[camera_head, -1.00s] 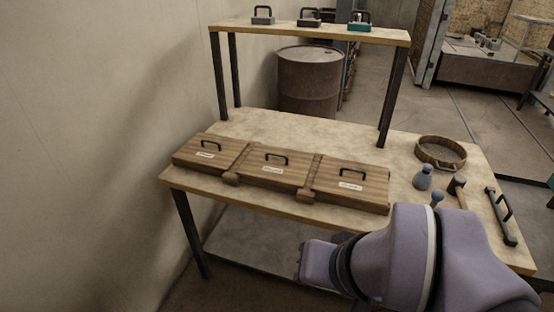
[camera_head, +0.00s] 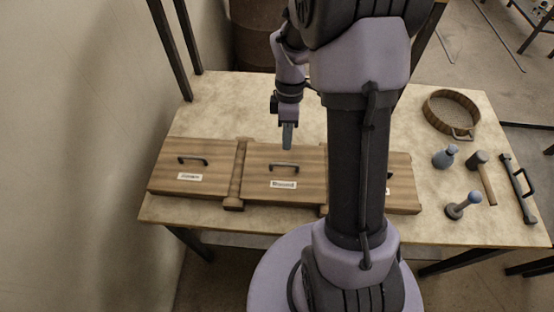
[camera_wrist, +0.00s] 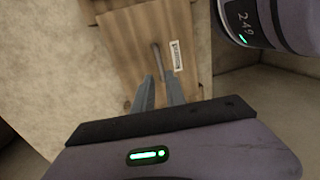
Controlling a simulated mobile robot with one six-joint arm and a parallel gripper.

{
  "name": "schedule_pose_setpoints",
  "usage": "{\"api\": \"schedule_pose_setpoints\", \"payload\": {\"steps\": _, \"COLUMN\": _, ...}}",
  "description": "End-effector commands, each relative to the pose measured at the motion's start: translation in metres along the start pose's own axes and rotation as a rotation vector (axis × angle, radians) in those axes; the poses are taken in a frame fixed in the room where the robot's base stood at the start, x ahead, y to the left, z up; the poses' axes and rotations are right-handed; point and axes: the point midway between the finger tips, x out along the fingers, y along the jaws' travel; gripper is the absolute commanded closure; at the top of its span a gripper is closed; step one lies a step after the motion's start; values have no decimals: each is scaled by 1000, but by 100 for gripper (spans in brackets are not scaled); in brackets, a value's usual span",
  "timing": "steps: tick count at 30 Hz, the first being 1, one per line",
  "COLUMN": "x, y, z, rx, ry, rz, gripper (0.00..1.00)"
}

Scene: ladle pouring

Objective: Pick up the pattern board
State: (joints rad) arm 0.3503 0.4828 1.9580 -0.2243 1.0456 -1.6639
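Three flat wooden boards with dark handles and white labels lie in a row on the table: a left board (camera_head: 212,155), a middle board (camera_head: 262,188) and a right board (camera_head: 402,190). I cannot read the labels well enough to tell which is the pattern board. My gripper (camera_head: 288,146) points down over the far part of the middle board, near its handle (camera_head: 284,166). In the wrist view my gripper (camera_wrist: 158,80) is open and empty, its two fingers apart, with a handle (camera_wrist: 159,55) just beyond the fingertips. My arm hides part of the right board.
On the right of the table (camera_head: 420,110) are a round sieve (camera_head: 452,112), a grey-blue bottle-shaped tool (camera_head: 445,157), a mallet (camera_head: 482,175), a small knobbed tool (camera_head: 464,204) and a long handled bar (camera_head: 518,188). A wall (camera_head: 70,150) stands at the left.

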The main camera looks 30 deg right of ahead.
Motion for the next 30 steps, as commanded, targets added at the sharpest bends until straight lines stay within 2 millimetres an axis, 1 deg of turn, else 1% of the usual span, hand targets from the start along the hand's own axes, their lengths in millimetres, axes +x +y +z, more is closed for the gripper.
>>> {"api": "schedule_pose_setpoints", "payload": {"steps": 1, "x": 21, "y": 0, "z": 0, "rx": 0, "ry": -1, "rz": -3, "gripper": 84}}
{"api": "schedule_pose_setpoints", "payload": {"steps": 3, "x": 38, "y": 0, "z": 0, "rx": 0, "ry": 0, "rz": -3, "gripper": 84}}
{"api": "schedule_pose_setpoints", "payload": {"steps": 6, "x": 53, "y": 0, "z": 0, "rx": 0, "ry": 0, "rz": 0, "gripper": 84}}
{"api": "schedule_pose_setpoints", "payload": {"steps": 11, "x": 66, "y": 0, "z": -1, "rx": 1, "ry": 0, "rz": 0, "gripper": 84}}
{"api": "schedule_pose_setpoints", "payload": {"steps": 14, "x": 85, "y": -1, "z": -2, "rx": 0, "ry": 0, "rz": -2, "gripper": 84}}
{"api": "schedule_pose_setpoints", "payload": {"steps": 15, "x": 94, "y": -1, "z": -2, "rx": -1, "ry": 0, "rz": 0, "gripper": 84}}
{"api": "schedule_pose_setpoints", "payload": {"steps": 18, "x": 110, "y": -2, "z": -2, "rx": 1, "ry": 0, "rz": 0, "gripper": 84}}
{"api": "schedule_pose_setpoints", "payload": {"steps": 24, "x": 108, "y": -2, "z": -2, "rx": 2, "ry": 0, "rz": 1, "gripper": 84}}
{"api": "schedule_pose_setpoints", "payload": {"steps": 27, "x": 108, "y": -2, "z": -2, "rx": 2, "ry": 0, "rz": 1, "gripper": 100}}
{"api": "schedule_pose_setpoints", "payload": {"steps": 30, "x": 108, "y": -2, "z": -2, "rx": 2, "ry": 0, "rz": 1, "gripper": 100}}
